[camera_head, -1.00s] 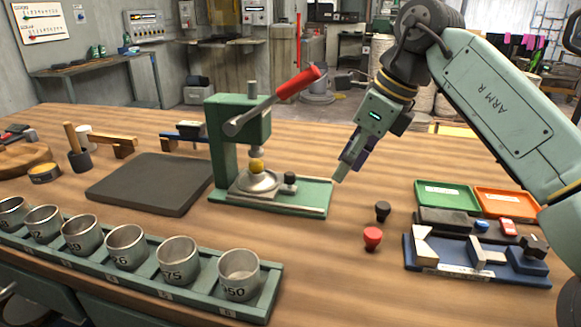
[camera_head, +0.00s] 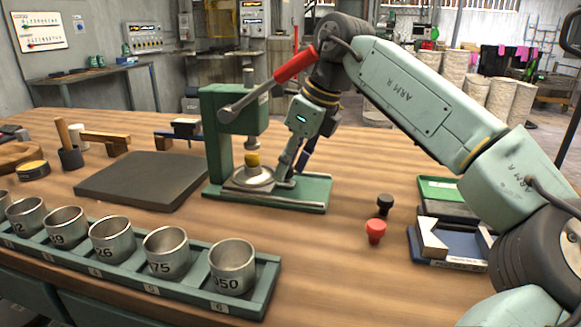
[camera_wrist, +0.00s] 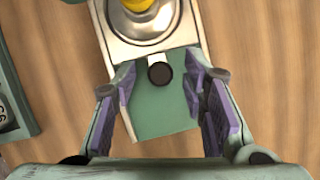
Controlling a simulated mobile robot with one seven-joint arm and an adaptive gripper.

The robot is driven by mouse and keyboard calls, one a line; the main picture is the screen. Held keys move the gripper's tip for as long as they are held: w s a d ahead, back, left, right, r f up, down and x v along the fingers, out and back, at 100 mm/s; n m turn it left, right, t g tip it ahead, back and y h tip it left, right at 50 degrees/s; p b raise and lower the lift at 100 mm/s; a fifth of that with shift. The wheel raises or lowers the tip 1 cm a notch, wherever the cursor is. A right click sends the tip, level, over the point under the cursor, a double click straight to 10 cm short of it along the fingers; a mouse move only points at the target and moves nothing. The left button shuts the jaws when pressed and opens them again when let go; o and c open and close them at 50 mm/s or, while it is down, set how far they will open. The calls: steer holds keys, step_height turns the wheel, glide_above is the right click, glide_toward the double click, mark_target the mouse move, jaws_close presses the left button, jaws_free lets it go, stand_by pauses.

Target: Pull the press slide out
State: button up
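The green press (camera_head: 222,140) stands on the wooden table with its red-handled lever (camera_head: 295,66) raised. Its slide (camera_head: 248,178) is a metal plate with a round dish holding a yellow piece (camera_head: 252,160), under the ram. In the wrist view, the slide (camera_wrist: 182,32) has a short post with a dark knob (camera_wrist: 164,75) at its near edge. My gripper (camera_head: 286,176) is low over the press's green base. In the wrist view, my gripper (camera_wrist: 160,88) is open, with one purple-padded finger on each side of the knob and gaps between. In the head view, the fingers mostly hide the knob.
A row of numbered metal cups (camera_head: 168,250) in a green rack lies in front. A dark slab (camera_head: 140,180) is left of the press. A red knobbed piece (camera_head: 375,231) and a black one (camera_head: 385,204) stand to the right, near trays (camera_head: 440,188). The table between is clear.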

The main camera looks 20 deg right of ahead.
jaws_close()
stand_by(0.5)
stand_by(0.3)
